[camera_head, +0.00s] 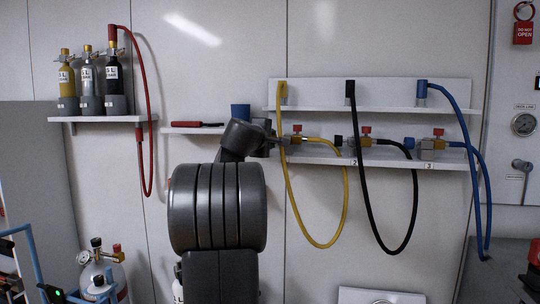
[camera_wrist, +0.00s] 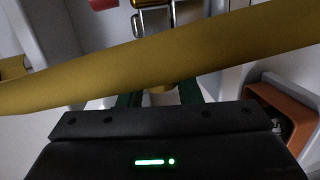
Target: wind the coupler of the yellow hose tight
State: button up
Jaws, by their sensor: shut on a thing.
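The yellow hose (camera_head: 291,195) hangs in a loop from the upper rack, and its other end rises to the right side of the first valve (camera_head: 297,139), which has a red handle. My gripper (camera_head: 279,141) is at the left end of this valve, partly behind the hose. In the wrist view the yellow hose (camera_wrist: 150,63) crosses in front of the green fingers of my gripper (camera_wrist: 160,98). They are shut on a small yellowish part, apparently the coupler (camera_wrist: 160,88), mostly hidden by the hose. Whether its thread is seated does not show.
A black hose (camera_head: 368,205) and a blue hose (camera_head: 465,120) hang to the right with their own valves. Gas bottles (camera_head: 88,75) and a red hose (camera_head: 147,110) are at the left. A blue cup (camera_head: 240,111) stands close behind my arm.

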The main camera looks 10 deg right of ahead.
jog(key=shift+f+t+h+b, duration=0.6)
jog(key=shift+t+b, duration=0.3)
jog(key=shift+b, duration=3.65)
jog(key=t+b, duration=0.1)
jog(key=b, duration=0.3)
jog(key=shift+h, duration=0.3)
jog(key=shift+r+t+b, duration=0.25)
jog(key=shift+t+b, duration=0.15)
jog(key=shift+b, duration=0.3)
jog(key=o, duration=1)
jog(key=shift+f, duration=0.1)
